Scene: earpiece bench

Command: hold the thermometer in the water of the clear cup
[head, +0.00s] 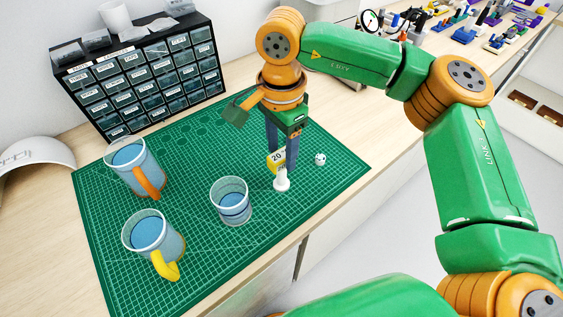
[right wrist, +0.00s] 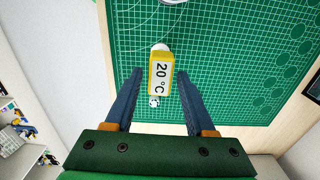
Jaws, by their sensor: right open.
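The thermometer has a yellow block marked "20 °C" (head: 275,161) above a white lower part (head: 282,183), which rests on the green mat. My right gripper (head: 282,160) points down at it with open fingers. In the right wrist view, the yellow block (right wrist: 161,75) lies between the two fingertips (right wrist: 160,73), with a gap on each side. The clear cup (head: 231,201) has no handle, holds bluish water and stands on the mat to the left of the thermometer. My left gripper is out of view.
A mug with an orange handle (head: 150,186) and one with a yellow handle (head: 165,266) stand left of the cup. A drawer cabinet (head: 145,75) stands behind. The mat's (head: 190,295) front is clear.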

